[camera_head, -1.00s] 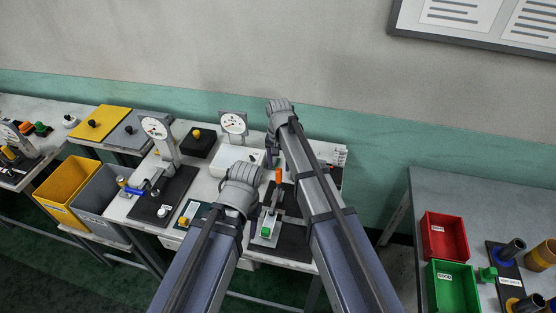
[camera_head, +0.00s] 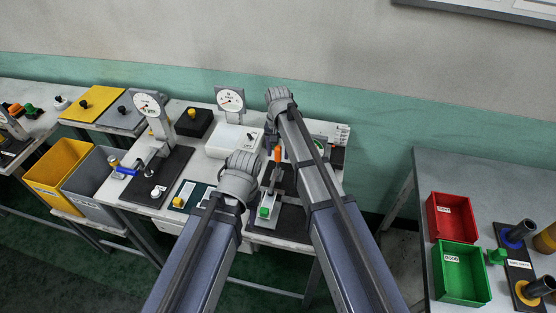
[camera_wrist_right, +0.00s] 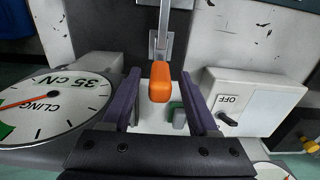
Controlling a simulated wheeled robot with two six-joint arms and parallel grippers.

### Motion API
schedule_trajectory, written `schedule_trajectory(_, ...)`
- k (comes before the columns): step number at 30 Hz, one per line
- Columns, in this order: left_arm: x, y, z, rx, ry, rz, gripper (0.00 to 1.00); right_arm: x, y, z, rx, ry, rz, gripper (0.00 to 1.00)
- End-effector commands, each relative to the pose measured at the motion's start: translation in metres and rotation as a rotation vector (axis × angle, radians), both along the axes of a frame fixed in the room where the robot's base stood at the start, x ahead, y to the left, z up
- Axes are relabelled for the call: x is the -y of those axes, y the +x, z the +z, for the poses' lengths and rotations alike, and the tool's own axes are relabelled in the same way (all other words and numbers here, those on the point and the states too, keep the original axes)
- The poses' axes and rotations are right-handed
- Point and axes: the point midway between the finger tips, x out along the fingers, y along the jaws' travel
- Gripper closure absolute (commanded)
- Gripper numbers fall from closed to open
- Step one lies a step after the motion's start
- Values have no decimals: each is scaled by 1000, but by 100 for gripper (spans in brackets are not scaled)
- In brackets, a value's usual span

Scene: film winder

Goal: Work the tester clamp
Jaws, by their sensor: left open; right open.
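The tester clamp has an upright orange handle (camera_head: 278,154) on a metal lever, with a green block (camera_head: 264,212) at the front of its dark base. In the right wrist view the orange handle (camera_wrist_right: 160,82) shows in the gap between the two fingers of my right gripper (camera_wrist_right: 161,103), which is open; I cannot tell whether they touch it. In the head view my right gripper (camera_head: 278,97) is at the back of the bench, its fingers hidden by the wrist. My left gripper (camera_head: 241,163) is left of the clamp, its fingertips also hidden.
A white box (camera_head: 232,141) and a dial gauge (camera_head: 230,99) stand behind and left. Another gauge stand (camera_head: 150,105) is further left. The right wrist view shows a large dial (camera_wrist_right: 50,100) and a box with an OFF switch (camera_wrist_right: 255,100) flanking the fingers.

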Motion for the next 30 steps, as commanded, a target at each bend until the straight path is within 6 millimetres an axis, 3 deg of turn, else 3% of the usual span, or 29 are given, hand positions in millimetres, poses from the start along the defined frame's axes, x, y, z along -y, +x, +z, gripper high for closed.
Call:
schedule_trajectory(3,0,0,-12,0,0,1,50,0,0,-12,0,0,0,40)
schedule_trajectory(12,0,0,-11,0,0,1,50,0,0,-11,0,0,0,40)
schedule_trajectory(28,0,0,-11,0,0,1,50,0,0,-11,0,0,0,100)
schedule_trajectory(30,0,0,-11,0,0,1,50,0,0,-11,0,0,0,100)
